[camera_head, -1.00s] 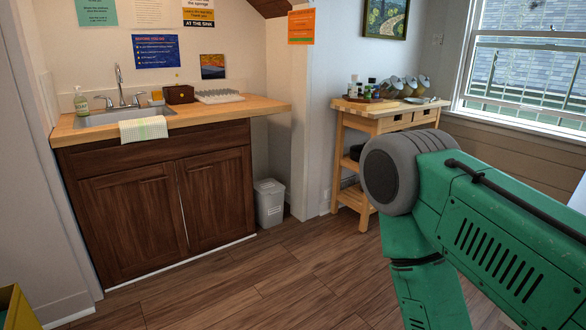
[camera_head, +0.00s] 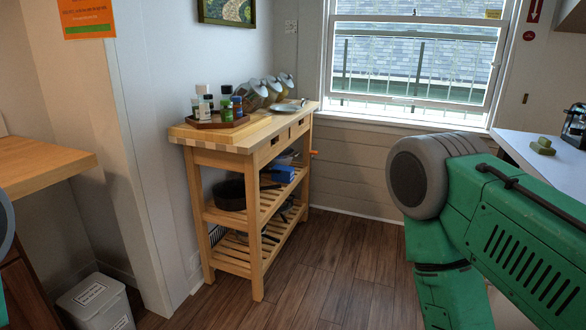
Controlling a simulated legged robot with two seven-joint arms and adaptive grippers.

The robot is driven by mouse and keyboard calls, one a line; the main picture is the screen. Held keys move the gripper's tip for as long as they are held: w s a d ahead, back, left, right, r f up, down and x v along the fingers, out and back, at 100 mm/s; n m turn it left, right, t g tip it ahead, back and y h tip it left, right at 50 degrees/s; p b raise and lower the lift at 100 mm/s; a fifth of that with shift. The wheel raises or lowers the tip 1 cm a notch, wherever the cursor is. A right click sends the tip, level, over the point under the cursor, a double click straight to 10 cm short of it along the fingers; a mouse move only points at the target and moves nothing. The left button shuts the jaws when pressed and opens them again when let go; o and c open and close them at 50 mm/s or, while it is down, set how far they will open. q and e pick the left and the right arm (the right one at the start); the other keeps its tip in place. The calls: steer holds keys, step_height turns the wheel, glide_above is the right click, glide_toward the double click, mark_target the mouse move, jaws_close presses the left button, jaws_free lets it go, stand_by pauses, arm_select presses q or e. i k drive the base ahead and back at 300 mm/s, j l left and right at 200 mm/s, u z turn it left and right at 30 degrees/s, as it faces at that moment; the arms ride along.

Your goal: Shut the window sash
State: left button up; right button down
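The window (camera_head: 412,108) is in the back wall at the upper right, its top cut off by the picture edge. Its white sash rail (camera_head: 415,20) runs across near the top of the picture. Below the rail, railings and a shingled roof show outside. I cannot tell from here how far the sash is raised. My green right arm with a grey joint is in the foreground at the lower right, in front of the wall below the window and apart from it. Neither gripper is in view. Only a sliver of my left arm shows at the left edge.
A wooden cart (camera_head: 254,150) with bottles (camera_head: 225,106) and jars (camera_head: 272,88) stands left of the window against the wall. A white counter (camera_head: 540,160) is at the right. A bin (camera_head: 98,302) is at the lower left. The wooden floor (camera_head: 330,275) between is clear.

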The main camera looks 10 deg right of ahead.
mark_target(504, 24)
steer(key=i+l+z, duration=0.25)
steer(key=i+z, duration=0.15)
steer(key=i, duration=0.25)
steer(key=i+z, duration=0.4)
steer(key=i, duration=0.3)
steer(key=i+j+z, duration=0.2)
steer(key=i+z, duration=0.2)
steer(key=i, duration=0.25)
steer(key=i+z, duration=0.15)
steer(key=i, duration=0.9)
steer(key=i+z, duration=0.2)
steer(key=i, duration=0.8)
